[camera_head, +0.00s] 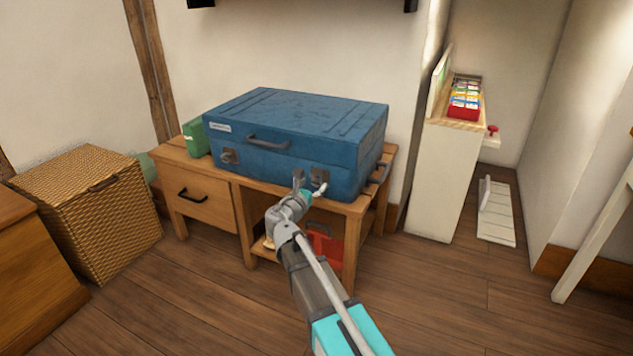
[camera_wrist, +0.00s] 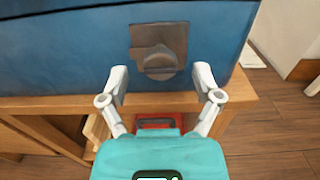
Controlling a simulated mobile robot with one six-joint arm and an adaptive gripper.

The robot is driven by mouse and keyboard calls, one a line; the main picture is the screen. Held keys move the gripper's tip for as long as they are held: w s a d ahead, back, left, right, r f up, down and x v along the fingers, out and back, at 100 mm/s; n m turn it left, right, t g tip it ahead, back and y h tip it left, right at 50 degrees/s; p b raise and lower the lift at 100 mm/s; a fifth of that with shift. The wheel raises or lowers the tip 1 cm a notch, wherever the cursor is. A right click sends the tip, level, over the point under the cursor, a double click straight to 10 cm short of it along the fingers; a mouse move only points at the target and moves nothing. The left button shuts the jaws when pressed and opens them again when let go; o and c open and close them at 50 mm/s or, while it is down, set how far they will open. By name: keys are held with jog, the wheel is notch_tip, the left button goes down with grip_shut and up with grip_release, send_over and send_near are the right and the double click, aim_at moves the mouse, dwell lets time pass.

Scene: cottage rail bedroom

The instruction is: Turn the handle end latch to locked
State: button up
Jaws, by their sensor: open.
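A blue suitcase (camera_head: 300,125) lies closed on a wooden desk. Its front has a grey latch (camera_head: 229,155) at the left and another grey latch (camera_head: 319,176) at the right, nearer the end with the side handle (camera_head: 379,173). The right latch is partly hidden by my gripper (camera_head: 311,189) in the head view. In the wrist view the latch plate with a round turning piece (camera_wrist: 158,62) sits on the blue face, just beyond my fingertips. My gripper (camera_wrist: 160,76) is open and empty, with one finger to each side of the latch. I cannot tell if the latch is locked.
The wooden desk (camera_head: 210,190) has a drawer at left and a red item (camera_head: 325,245) below. A green box (camera_head: 194,138) stands beside the suitcase. A wicker basket (camera_head: 90,200) is at left, a white cabinet (camera_head: 440,180) at right. Floor in front is clear.

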jog(key=shift+x, duration=1.25)
grip_shut()
